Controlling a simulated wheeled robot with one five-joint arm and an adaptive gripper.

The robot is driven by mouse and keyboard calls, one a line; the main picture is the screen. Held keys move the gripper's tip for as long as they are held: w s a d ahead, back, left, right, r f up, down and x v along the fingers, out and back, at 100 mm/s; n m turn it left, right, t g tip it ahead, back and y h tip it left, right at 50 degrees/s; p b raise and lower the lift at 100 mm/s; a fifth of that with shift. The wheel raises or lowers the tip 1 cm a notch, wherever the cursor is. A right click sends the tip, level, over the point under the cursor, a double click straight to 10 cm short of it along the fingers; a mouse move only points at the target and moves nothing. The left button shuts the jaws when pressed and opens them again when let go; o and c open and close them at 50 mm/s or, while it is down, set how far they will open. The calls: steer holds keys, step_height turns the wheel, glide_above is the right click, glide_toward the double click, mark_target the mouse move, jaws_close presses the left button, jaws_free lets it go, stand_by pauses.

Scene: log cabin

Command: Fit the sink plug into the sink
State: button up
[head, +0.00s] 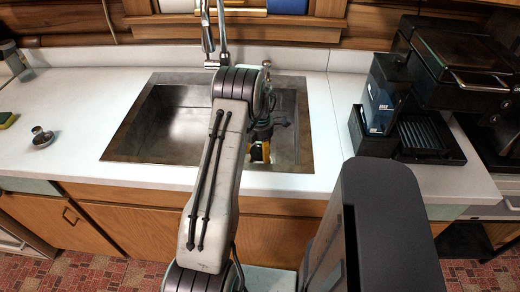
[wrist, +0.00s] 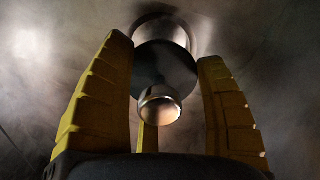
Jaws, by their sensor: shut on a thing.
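The steel sink (head: 150,160) is set into the white counter. My arm reaches over it and hides its middle. My gripper (head: 262,152), with yellow fingers, is low over the right part of the sink. In the wrist view the fingers are closed around the sink plug (wrist: 158,106), which has a dark disc and a round metal knob facing the camera. A curved metal rim (wrist: 168,22) shows behind the disc; I cannot tell whether it is the drain or part of the plug.
A small metal piece with a dark knob (head: 41,137) lies on the counter left of the sink, near a sponge (head: 7,120). The faucet (head: 222,45) stands behind the sink. A black coffee machine (head: 425,135) stands to the right.

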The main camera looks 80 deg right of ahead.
mark_target(260, 151)
steer(key=shift+f+b, duration=1)
steer(key=shift+f, duration=0.65)
steer(key=shift+f+b, duration=1.2)
steer(key=shift+b, duration=0.25)
stand_by(1.3)
steer(key=o, duration=1.2)
steer(key=shift+r, duration=0.1)
steer(key=shift+r, duration=0.1)
step_height(260, 151, up, 12)
steer(key=shift+f, duration=0.1)
